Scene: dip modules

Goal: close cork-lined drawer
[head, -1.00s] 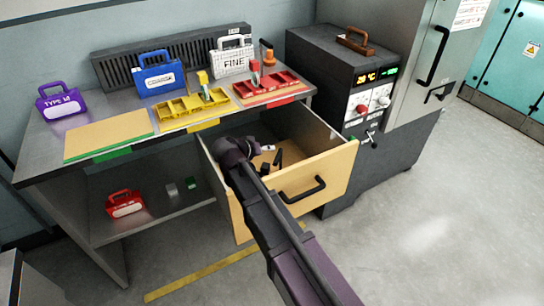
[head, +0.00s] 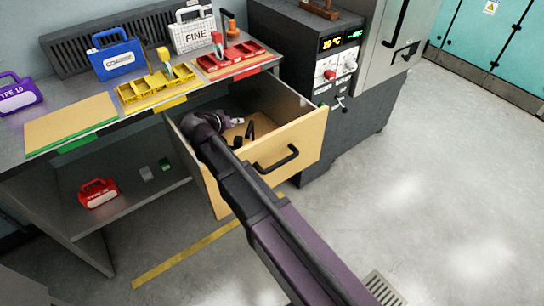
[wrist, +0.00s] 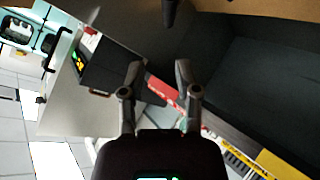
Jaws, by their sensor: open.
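The pale wooden drawer (head: 300,147) stands pulled out under the workbench, with a black bar handle (head: 276,159) on its front. Its inside shows a tan floor, partly hidden by my arm. In the head view my arm crosses over the drawer's left side, and its wrist end is at or over the drawer's opening; whether it touches the drawer I cannot tell. Small dark parts show there, and I cannot tell whether they are my fingers or contents. In the wrist view my gripper (wrist: 159,72) is open, with nothing seen between its two fingers.
The bench top carries a yellow tray (head: 156,91), a red tray (head: 230,62), a green-edged board (head: 70,122) and several carry cases. A red case (head: 98,193) sits on the lower shelf. A dark cabinet (head: 300,45) stands right of the drawer. Floor in front is clear.

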